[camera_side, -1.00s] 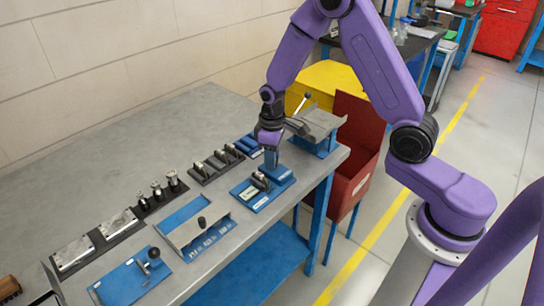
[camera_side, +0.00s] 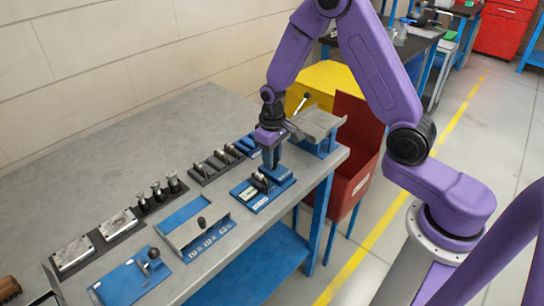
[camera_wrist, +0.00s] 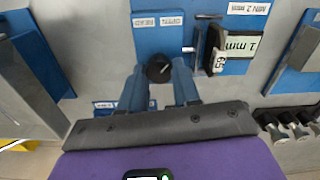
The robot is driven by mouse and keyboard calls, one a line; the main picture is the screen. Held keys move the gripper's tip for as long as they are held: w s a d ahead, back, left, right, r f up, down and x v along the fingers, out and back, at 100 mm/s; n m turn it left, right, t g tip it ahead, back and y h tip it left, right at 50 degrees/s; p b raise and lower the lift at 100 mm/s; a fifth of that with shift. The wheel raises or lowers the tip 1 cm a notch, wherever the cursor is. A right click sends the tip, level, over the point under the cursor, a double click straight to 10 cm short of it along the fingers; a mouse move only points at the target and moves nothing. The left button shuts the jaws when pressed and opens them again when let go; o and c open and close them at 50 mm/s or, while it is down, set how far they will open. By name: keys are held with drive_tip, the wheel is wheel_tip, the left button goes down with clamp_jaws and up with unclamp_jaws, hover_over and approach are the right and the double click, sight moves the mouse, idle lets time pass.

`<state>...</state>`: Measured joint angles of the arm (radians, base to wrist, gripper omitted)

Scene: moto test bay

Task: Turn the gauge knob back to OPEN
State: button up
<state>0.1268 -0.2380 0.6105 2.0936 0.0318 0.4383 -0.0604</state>
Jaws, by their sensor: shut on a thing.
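The gauge knob (camera_wrist: 158,69) is a small round black knob with a light mark on its top, on a blue panel. The small white READ label (camera_wrist: 146,21) and OPEN label (camera_wrist: 171,20) lie above it in the wrist view, upside down. I cannot tell for certain which label the mark points at. My gripper (camera_wrist: 159,76) is shut on the knob, with one blue finger on each side of it. In the side view my gripper (camera_side: 271,166) points down at the back of the blue gauge fixture (camera_side: 262,198). The knob is hidden there behind the fingers.
A rack of dark blocks (camera_side: 216,165) lies left of my gripper in the side view. A grey-topped stand (camera_side: 316,124) is close behind right.

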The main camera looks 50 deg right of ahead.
drive_tip(key=o, duration=1.1)
drive_tip(key=shift+c, duration=0.2)
wheel_tip(320, 180, up, 18)
drive_tip(key=shift+d+f, duration=0.15)
drive_tip(key=shift+f, duration=0.1)
drive_tip(key=s+a+n, duration=0.5)
drive_tip(key=s+a, duration=0.1)
drive_tip(key=s, duration=0.6)
drive_tip(key=s+d+n, duration=0.1)
drive_tip(key=s+n, duration=0.2)
drive_tip(key=s, duration=0.5)
drive_tip(key=s+d+f+n, duration=0.1)
drive_tip(key=s+n, duration=0.2)
drive_tip(key=s, duration=0.6)
drive_tip(key=shift+s+d+f, duration=0.2)
drive_tip(key=shift+d+f, duration=0.1)
